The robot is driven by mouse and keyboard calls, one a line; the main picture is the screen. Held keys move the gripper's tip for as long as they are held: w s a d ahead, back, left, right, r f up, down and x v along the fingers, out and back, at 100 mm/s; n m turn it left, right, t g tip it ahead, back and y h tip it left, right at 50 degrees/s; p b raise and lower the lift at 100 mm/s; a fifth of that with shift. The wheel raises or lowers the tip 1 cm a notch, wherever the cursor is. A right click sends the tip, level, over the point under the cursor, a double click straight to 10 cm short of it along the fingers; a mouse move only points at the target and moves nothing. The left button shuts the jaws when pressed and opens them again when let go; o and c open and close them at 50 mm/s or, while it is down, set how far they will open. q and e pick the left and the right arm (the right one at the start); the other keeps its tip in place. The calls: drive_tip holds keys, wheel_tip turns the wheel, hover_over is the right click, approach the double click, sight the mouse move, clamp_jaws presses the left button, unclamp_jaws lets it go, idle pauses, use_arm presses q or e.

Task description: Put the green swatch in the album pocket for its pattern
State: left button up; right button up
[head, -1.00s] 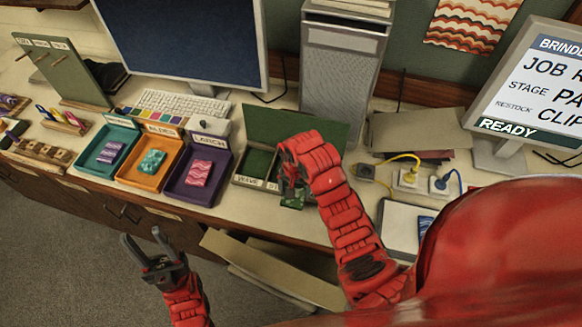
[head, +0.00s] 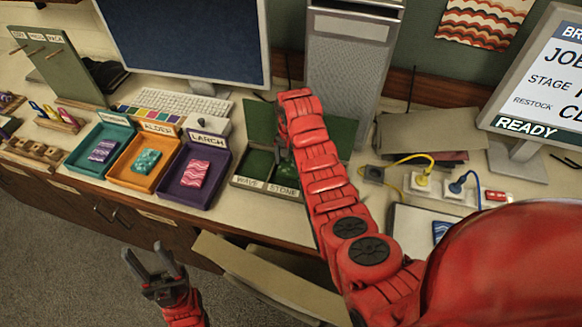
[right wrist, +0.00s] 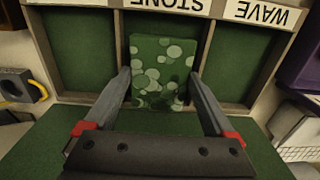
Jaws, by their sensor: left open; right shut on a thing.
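The green swatch (right wrist: 160,85) with pale round spots is between the fingers of my right gripper (right wrist: 160,74), which is shut on it. It is over the middle pocket of the green album (right wrist: 75,50), whose label reads STONE (right wrist: 172,4). I cannot tell if it touches the pocket floor. The pocket labelled WAVE (right wrist: 262,13) is beside it and empty. A third pocket on the other side is empty. In the head view my right arm hides part of the album (head: 262,119) and most of the gripper. My left gripper (head: 142,248) is open and empty, off the table's front edge.
Teal (head: 88,167), orange (head: 123,181) and purple (head: 182,203) trays, each with a swatch, stand left of the album. A keyboard (head: 150,103) and monitor are behind. Cables and a power strip (head: 440,190) lie to the right. A chair (head: 270,275) is in front.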

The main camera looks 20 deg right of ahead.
sight(291, 163)
drive_tip(key=shift+a+f+p, duration=0.1)
drive_tip(key=shift+f+p, duration=0.95)
drive_tip(key=shift+f, duration=0.7)
drive_tip(key=shift+f, duration=0.1)
drive_tip(key=shift+f+b, duration=0.2)
drive_tip(key=shift+b, duration=0.1)
drive_tip(key=o, duration=1.1)
drive_tip(key=shift+r, duration=0.15)
drive_tip(key=shift+c, duration=0.2)
drive_tip(key=shift+r, duration=0.1)
